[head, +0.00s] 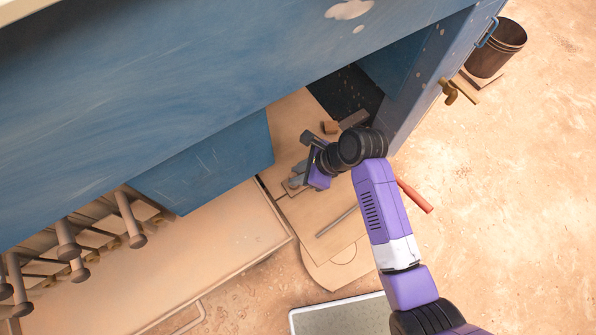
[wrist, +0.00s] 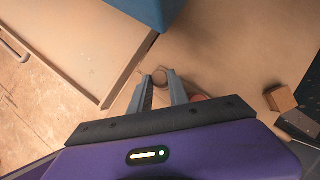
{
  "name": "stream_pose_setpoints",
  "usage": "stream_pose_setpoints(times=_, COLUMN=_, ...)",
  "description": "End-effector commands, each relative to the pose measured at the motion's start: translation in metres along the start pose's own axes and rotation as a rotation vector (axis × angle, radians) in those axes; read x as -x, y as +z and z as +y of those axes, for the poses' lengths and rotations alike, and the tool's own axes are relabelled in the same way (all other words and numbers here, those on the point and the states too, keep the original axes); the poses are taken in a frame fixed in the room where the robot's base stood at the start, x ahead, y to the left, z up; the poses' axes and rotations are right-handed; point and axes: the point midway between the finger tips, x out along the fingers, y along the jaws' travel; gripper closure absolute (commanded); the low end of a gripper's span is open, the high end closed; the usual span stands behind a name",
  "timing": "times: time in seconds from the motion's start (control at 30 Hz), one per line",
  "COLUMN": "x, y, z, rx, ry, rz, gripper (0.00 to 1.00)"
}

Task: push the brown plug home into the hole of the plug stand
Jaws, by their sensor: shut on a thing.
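My gripper (wrist: 160,80) points down at the tan board, with its two grey fingers a little apart. A small round brown thing, which looks like the brown plug (wrist: 160,75), shows between the fingertips, and they are closed on it. I cannot tell how deep the plug sits in a hole. The plug stand is not clearly made out; the fingers and gripper body hide much of that spot. In the head view my gripper (head: 296,181) is beside the blue panel's corner, and my wrist hides the plug.
A brown block (wrist: 281,98) lies right of my gripper, beside a dark piece (wrist: 300,125). The blue housing (head: 215,165) hangs close by on the left. A grey rod (head: 337,221) and a red handle (head: 414,196) lie nearer. A bucket (head: 494,50) stands far right.

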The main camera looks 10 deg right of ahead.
Motion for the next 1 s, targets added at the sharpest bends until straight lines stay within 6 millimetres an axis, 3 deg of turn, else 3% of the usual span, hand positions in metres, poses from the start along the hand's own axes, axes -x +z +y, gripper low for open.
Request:
stream_pose_setpoints(times=0.47, x=-0.0093, y=-0.0059, z=0.0002, rx=-0.001, ry=0.001, rz=0.0, gripper=1.0)
stream_pose_setpoints(times=0.5, x=-0.0088, y=-0.0055, z=0.0, rx=-0.001, ry=0.0, rz=0.0, gripper=0.7)
stream_pose_setpoints(times=0.6, x=-0.0088, y=-0.0055, z=0.0001, rx=-0.001, ry=0.0, rz=0.0, gripper=0.53)
stream_pose_setpoints(times=1.0, x=-0.002, y=-0.0054, z=-0.0007, rx=-0.001, ry=-0.002, rz=-0.001, gripper=0.53)
